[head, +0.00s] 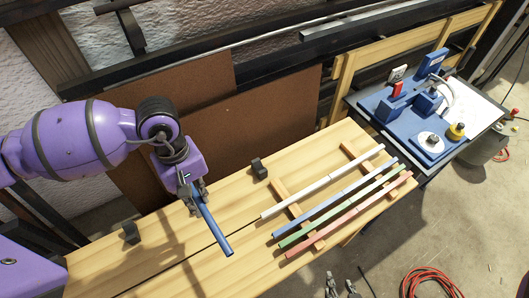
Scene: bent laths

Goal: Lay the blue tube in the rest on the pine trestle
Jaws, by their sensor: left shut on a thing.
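My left gripper (191,199) is shut on the blue tube (213,229) near its upper end. The tube slants down to the right above the pine trestle (105,272); its exact height is hard to tell. Two small black rests stand on the trestle, one (130,232) left of the tube and one (259,168) right of it. The tube is apart from both. My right gripper (341,287) shows only its fingertips at the bottom edge, spread apart with nothing visible between them.
White, blue, green and red laths (345,203) lie side by side on wooden crosspieces on the trestle's right part. A blue device (418,112) stands on a side table behind right. Brown boards (262,120) lean behind. A red cable (432,283) lies on the floor.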

